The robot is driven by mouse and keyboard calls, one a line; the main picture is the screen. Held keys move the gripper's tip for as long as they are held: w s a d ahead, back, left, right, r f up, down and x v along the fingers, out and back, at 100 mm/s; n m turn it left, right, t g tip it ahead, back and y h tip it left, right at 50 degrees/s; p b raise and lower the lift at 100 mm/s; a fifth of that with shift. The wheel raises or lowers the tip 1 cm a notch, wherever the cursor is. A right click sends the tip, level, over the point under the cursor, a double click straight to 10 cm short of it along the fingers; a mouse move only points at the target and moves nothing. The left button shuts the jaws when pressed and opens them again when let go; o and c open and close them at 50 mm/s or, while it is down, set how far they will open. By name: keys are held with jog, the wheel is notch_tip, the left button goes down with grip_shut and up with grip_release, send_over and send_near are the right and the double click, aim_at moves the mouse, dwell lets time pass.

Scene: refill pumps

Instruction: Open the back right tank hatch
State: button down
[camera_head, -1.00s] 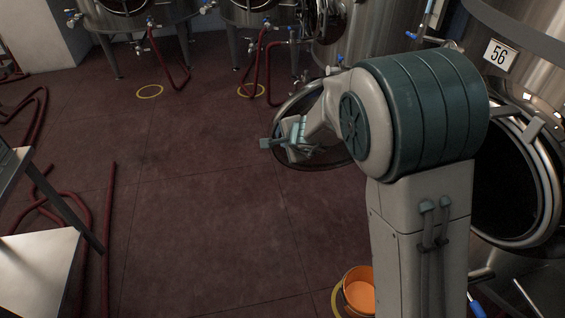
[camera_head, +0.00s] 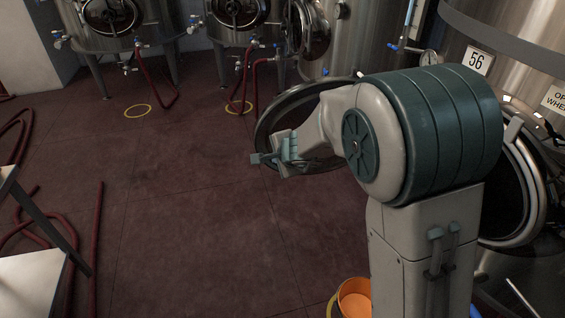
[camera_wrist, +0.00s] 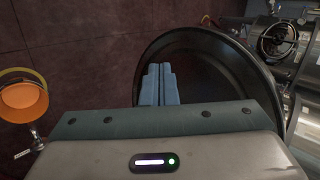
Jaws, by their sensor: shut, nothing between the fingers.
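The tank marked 56 (camera_head: 458,35) stands at the right, its round opening (camera_head: 505,195) dark and uncovered. In the wrist view this door is a large dark disc (camera_wrist: 215,65) filling the middle. My gripper (camera_head: 258,158) is shut and empty, in front of the door in the head view. Its closed fingers (camera_wrist: 159,72) overlap the disc in the wrist view; I cannot tell whether they touch it. My arm hides the door's right part and hinge side.
Several steel tanks stand along the back, with round hatches such as the left one (camera_head: 112,14) and the right one (camera_head: 310,28). Red hoses (camera_head: 92,240) lie at left beside a pale table (camera_head: 30,285). An orange bucket (camera_head: 355,300) stands low centre. The middle floor is open.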

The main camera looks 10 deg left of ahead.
jog(key=s+d+r+n+g+y+p, duration=0.1)
jog(key=s+d+r+n+p, duration=0.4)
jog(key=s+r, duration=0.55)
jog(key=s+d+f+n+g+h+b, duration=0.1)
jog(key=s+d+n+g+h, duration=0.3)
jog(key=s+d, duration=1.4)
jog(key=d+n+h+b, duration=0.1)
jog(key=n, duration=0.1)
jog(key=shift+s+f+n+h, duration=0.35)
jog(key=shift+n+h, duration=0.05)
